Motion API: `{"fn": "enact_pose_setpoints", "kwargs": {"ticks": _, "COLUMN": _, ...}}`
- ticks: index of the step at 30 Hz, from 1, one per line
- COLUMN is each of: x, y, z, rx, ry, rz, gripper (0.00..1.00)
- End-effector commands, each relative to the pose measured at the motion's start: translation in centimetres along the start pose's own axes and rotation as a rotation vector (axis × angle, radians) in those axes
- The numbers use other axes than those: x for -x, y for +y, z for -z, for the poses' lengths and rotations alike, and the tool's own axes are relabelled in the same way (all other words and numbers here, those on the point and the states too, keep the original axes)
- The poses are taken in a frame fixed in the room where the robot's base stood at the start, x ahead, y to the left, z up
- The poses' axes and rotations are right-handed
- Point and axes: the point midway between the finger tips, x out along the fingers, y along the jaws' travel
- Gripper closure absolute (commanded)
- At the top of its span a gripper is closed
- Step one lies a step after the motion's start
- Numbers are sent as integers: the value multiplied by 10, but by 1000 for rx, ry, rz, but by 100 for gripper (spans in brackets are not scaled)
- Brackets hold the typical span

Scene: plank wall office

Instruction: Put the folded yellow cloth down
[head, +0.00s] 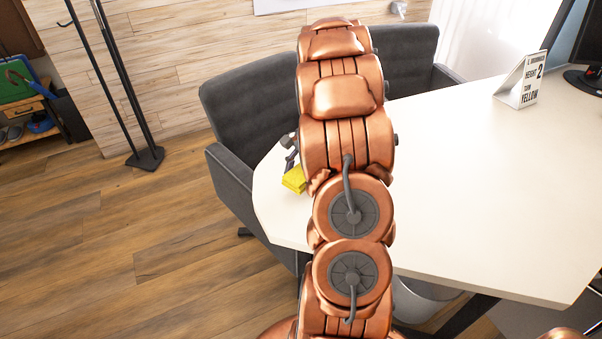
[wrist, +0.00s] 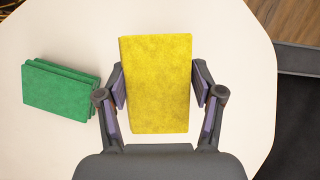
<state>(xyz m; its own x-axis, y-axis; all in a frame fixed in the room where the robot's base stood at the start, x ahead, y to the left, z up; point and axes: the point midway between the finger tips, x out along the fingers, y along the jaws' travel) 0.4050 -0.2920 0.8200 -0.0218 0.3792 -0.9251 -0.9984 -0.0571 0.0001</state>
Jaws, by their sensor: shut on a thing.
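The folded yellow cloth (wrist: 158,85) is a flat rectangle between the two fingers of my gripper (wrist: 158,88) in the wrist view. The fingers are shut on its left and right sides. In the head view the yellow cloth (head: 294,179) shows in part near the left end of the white table (head: 470,190), beside my arm. My arm hides most of my gripper (head: 290,150) there. I cannot tell whether the cloth touches the tabletop.
A green folded stack (wrist: 58,91) lies on the table left of the cloth in the wrist view. Grey chairs (head: 250,80) stand along the table's far side. A sign (head: 522,82) and a monitor base (head: 585,80) are at the right. The middle of the table is clear.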

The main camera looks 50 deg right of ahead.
Motion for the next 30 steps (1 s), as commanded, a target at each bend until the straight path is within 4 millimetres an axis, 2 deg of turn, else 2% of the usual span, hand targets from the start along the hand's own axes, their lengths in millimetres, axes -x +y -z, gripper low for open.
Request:
{"fn": "enact_pose_setpoints", "kwargs": {"ticks": 6, "x": 6, "y": -15, "z": 21, "rx": -1, "ry": -2, "rz": -2, "gripper": 61}}
{"fn": "enact_pose_setpoints", "kwargs": {"ticks": 13, "x": 7, "y": -20, "z": 29, "rx": -1, "ry": -1, "rz": -2, "gripper": 61}}
{"fn": "enact_pose_setpoints", "kwargs": {"ticks": 22, "x": -22, "y": -20, "z": 40, "rx": -2, "ry": -6, "rz": -3, "gripper": 61}}
{"fn": "enact_pose_setpoints", "kwargs": {"ticks": 30, "x": -25, "y": -21, "z": 42, "rx": 0, "ry": -2, "rz": -1, "gripper": 61}}
